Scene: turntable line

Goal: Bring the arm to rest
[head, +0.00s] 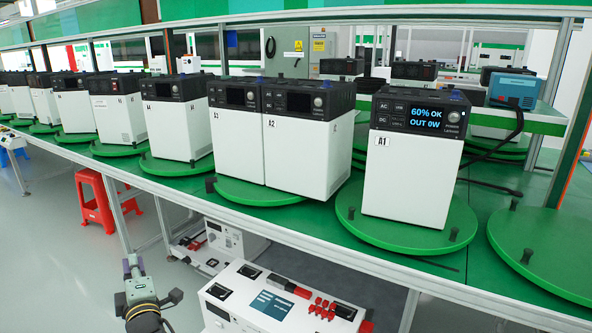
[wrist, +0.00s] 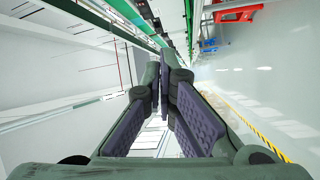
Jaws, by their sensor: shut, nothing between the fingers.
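My gripper (head: 133,268) is low at the bottom left of the head view, in front of the line and below the green bench top, pointing away from the camera. In the wrist view its two fingers (wrist: 166,68) come together at the tips, with nothing seen between them. The gripper is apart from the bench and the units. Part of my arm below the gripper is cut off by the picture's lower edge.
White power units, including A1 (head: 411,180), stand on green turntables (head: 405,233) along the bench. An empty turntable (head: 550,250) is at right. White test boxes (head: 270,300) sit below the bench. A red stool (head: 97,200) stands left; floor around my gripper looks clear.

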